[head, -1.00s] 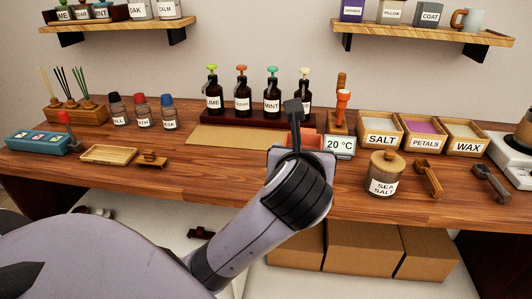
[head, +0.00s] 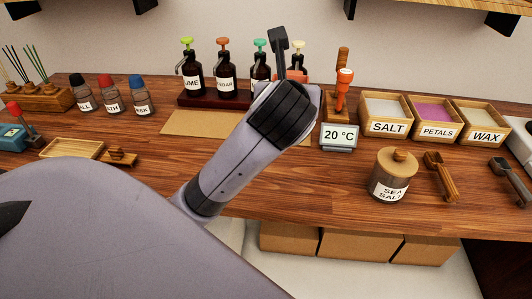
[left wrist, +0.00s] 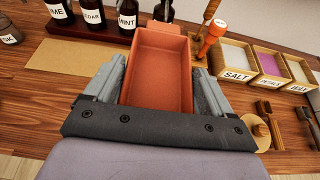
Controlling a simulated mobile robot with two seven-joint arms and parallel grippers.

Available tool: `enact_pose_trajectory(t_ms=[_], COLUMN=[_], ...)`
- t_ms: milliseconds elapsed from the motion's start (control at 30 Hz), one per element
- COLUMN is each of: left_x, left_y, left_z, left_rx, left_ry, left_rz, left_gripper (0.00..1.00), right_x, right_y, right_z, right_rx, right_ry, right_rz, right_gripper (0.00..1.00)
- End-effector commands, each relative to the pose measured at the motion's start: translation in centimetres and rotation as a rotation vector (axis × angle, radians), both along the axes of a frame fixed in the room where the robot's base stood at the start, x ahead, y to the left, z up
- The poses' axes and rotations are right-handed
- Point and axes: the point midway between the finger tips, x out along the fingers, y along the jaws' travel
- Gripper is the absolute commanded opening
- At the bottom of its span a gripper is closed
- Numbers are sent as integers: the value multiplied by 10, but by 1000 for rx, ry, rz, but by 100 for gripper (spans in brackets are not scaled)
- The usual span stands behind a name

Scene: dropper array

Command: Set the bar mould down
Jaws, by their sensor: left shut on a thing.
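The bar mould is an empty, open-topped red-orange tray (left wrist: 160,75). My left gripper (left wrist: 157,88) is shut on it, with a finger along each side wall. In the head view only a small part of the mould (head: 294,76) shows behind my left arm, in front of the pump bottles. The mould appears level and above the worktop; its underside is hidden, so I cannot tell its height. A tan mat (head: 200,123) lies on the wooden worktop, left of my arm. It also shows in the left wrist view (left wrist: 75,58). My right gripper is not in view.
Pump bottles (head: 226,80) stand on a dark rack behind the mat. A stamp (head: 343,90) and a 20 °C display (head: 339,137) stand right of my arm. Further right are the salt box (head: 387,115) and sea-salt jar (head: 393,175). The mat is bare where visible.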

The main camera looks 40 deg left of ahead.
Motion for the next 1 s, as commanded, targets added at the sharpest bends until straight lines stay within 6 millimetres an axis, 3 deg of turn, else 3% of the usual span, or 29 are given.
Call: enact_pose_trajectory(t_ms=[533, 1000], left_x=[-1, -1], left_y=[0, 0], left_z=[-124, -182], left_rx=[2, 1], left_ry=[8, 4], left_rz=[1, 1], left_gripper=[49, 49], right_x=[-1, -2], right_y=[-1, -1], right_z=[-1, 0], right_rx=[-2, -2], right_ry=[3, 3], right_rz=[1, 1], right_gripper=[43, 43])
